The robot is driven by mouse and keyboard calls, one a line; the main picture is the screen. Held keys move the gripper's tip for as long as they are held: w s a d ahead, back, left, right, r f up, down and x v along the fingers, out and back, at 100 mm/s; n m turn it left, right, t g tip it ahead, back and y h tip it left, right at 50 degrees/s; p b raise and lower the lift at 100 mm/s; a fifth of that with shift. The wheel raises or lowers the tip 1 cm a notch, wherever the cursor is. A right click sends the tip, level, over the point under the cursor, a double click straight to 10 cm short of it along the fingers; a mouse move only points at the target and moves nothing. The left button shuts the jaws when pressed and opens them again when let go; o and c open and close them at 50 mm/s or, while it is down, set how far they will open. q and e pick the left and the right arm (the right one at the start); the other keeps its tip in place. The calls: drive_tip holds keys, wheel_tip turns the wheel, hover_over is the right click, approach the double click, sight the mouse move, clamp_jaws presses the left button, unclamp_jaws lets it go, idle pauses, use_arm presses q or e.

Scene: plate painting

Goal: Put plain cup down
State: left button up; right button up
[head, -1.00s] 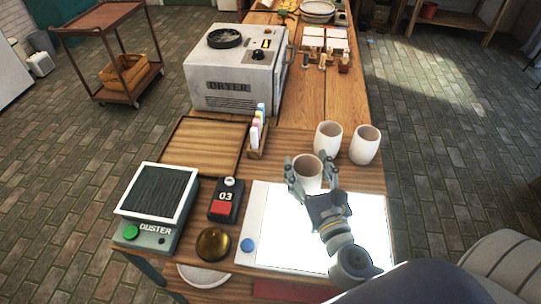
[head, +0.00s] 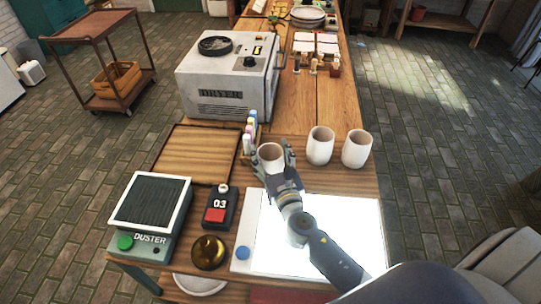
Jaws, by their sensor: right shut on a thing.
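A plain white cup (head: 270,154) is held upright between the fingers of my right gripper (head: 272,162), at the far edge of the lit white panel (head: 345,215). The gripper is shut on it and partly hides its lower side. I cannot tell whether its base touches the table. Two more plain cups, one nearer (head: 320,146) and one farther right (head: 357,149), stand upright to the right of it on the wooden table (head: 300,100). My left gripper is not in view.
A wooden tray (head: 197,150) and a rack of coloured markers (head: 250,132) are left of the held cup. The dryer (head: 222,80) stands behind. The duster (head: 150,212), red-button box (head: 217,208) and brass dome (head: 208,253) are at the front left.

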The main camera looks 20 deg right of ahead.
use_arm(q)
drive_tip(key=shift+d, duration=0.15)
use_arm(e)
drive_tip(key=shift+f, duration=0.15)
drive_tip(key=o, duration=1.7)
drive_tip(key=shift+c, duration=0.2)
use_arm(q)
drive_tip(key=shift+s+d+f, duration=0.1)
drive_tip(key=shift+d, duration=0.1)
